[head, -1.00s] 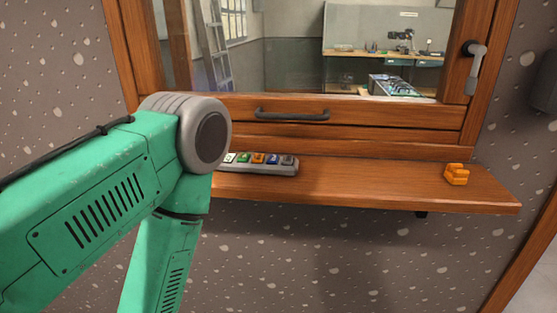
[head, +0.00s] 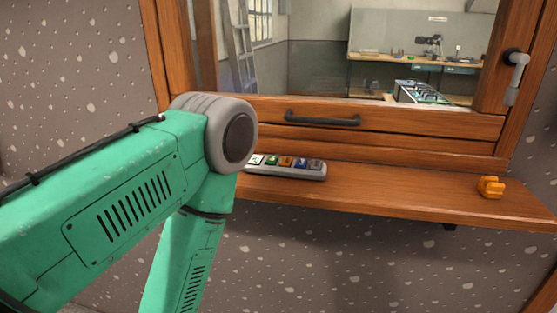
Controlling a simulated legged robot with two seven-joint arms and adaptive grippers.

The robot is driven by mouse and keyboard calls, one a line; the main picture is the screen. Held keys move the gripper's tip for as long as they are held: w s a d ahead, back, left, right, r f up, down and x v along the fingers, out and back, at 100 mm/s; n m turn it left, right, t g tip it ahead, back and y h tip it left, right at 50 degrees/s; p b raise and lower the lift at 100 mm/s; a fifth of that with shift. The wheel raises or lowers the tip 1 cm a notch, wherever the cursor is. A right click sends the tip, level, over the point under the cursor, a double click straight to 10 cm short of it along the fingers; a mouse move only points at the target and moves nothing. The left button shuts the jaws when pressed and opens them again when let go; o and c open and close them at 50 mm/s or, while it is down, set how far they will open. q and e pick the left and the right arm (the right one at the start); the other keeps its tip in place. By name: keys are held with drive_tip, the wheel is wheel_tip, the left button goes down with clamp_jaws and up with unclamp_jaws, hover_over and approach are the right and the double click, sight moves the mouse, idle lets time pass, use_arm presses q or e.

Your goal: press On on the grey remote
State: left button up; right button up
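The grey remote (head: 300,171) lies on the wooden shelf below the window. It has a row of coloured buttons: white, green, orange, blue and grey. The print on them is too small to read, so I cannot tell which is On. My green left arm crosses the left of the view, and its elbow is close to the remote's left end in the picture, possibly hiding part of it. My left gripper is below the picture or hidden. My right gripper is not in view.
The wooden shelf (head: 400,190) is mostly bare, with a small orange object (head: 491,187) near its right end. Above it are the window frame's dark pull handle (head: 322,119) and a grey lever handle (head: 515,75). A workbench (head: 410,62) shows behind the glass.

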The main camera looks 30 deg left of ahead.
use_arm(q)
drive_tip(key=shift+a+f, duration=0.1)
drive_tip(key=shift+a, duration=0.25)
drive_tip(key=shift+d, duration=0.1)
